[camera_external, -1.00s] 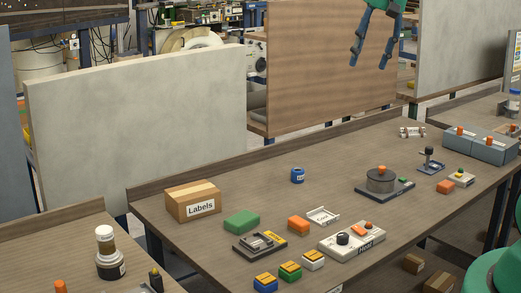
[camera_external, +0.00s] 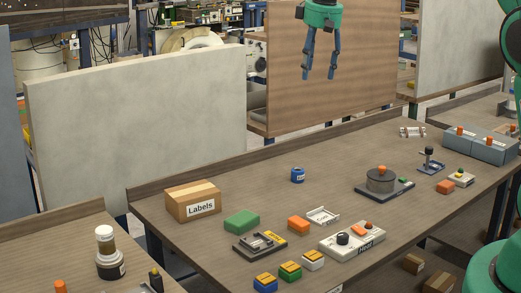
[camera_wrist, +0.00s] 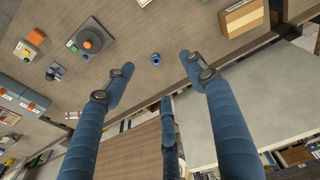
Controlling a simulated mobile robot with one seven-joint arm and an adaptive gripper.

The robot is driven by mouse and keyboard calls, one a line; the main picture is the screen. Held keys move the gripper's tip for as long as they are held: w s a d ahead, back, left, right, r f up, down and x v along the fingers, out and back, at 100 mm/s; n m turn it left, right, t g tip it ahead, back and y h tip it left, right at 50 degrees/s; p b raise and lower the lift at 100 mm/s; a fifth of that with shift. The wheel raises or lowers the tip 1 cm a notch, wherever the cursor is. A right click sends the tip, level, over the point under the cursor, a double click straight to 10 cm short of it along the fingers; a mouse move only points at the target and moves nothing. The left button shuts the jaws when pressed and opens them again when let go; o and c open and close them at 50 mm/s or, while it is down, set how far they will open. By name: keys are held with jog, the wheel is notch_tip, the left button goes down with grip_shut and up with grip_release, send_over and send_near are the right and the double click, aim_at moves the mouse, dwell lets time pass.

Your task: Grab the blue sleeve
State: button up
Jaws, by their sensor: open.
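The blue sleeve (camera_external: 297,175) is a small blue cylinder with a pale label, standing upright on the workbench (camera_external: 230,190) near its back edge. In the wrist view the blue sleeve (camera_wrist: 156,58) shows its round top, just beyond the fingers and between them. My gripper (camera_external: 320,76) has blue fingers on a green wrist. It is open and empty, high above the bench and in front of the brown panel, up and slightly right of the sleeve in the outside view. In the wrist view my gripper (camera_wrist: 155,62) has its fingers spread wide.
Left of the sleeve is a cardboard Labels box (camera_external: 193,202). Nearer the front are a green block (camera_external: 242,222), an orange block (camera_external: 298,224) and a white tray (camera_external: 323,216). A round grey device (camera_external: 381,181) stands to the right. The bench immediately around the sleeve is clear.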

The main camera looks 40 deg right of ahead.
jog(key=w+d+f+g+p, duration=0.1)
jog(key=w+d+f, duration=0.4)
jog(key=w+f, duration=0.55)
jog(key=g+p, duration=0.1)
send_over(298, 171)
jog(key=w+d, duration=0.1)
notch_tip(298, 171, down, 15)
jog(key=shift+w+d+n, duration=0.1)
jog(key=shift+d+n, duration=0.05)
jog(key=shift+n, duration=0.25)
jog(key=shift+f, duration=4.25)
jog(key=shift+f, duration=0.1)
jog(key=shift+f, duration=2.5)
